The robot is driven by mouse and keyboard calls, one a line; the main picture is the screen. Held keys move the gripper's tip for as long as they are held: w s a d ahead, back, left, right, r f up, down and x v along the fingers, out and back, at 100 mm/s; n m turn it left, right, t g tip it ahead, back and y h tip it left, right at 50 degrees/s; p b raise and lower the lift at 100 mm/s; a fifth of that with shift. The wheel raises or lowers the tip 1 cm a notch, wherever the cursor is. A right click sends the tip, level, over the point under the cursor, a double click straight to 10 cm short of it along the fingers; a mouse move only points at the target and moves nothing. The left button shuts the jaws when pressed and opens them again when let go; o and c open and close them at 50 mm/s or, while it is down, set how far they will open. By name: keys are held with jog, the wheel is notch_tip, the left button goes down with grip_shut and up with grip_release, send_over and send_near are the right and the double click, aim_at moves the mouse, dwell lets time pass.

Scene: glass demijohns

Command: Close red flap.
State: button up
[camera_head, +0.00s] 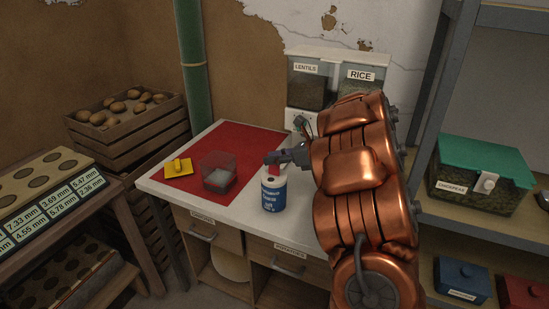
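A blue-and-white can (273,194) stands upright on the white counter. A small reddish patch (272,173) shows at its top; I cannot tell whether this is the red flap or whether it is open. My gripper (270,158) is dark and small in the view, just above the can's top, pointing left. A gap between it and the can is hard to judge, and so is whether its fingers are apart. My copper-coloured arm hides the right part of the counter and part of the dispenser behind it.
On the red mat (236,138) are a clear container (218,172) and a yellow piece with a handle (178,168). A lentils and rice dispenser (308,88) stands behind. Shelves on the right hold a green-lidded chickpea box (484,166), a blue box (462,278) and a red box (525,292).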

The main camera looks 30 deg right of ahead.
grip_shut()
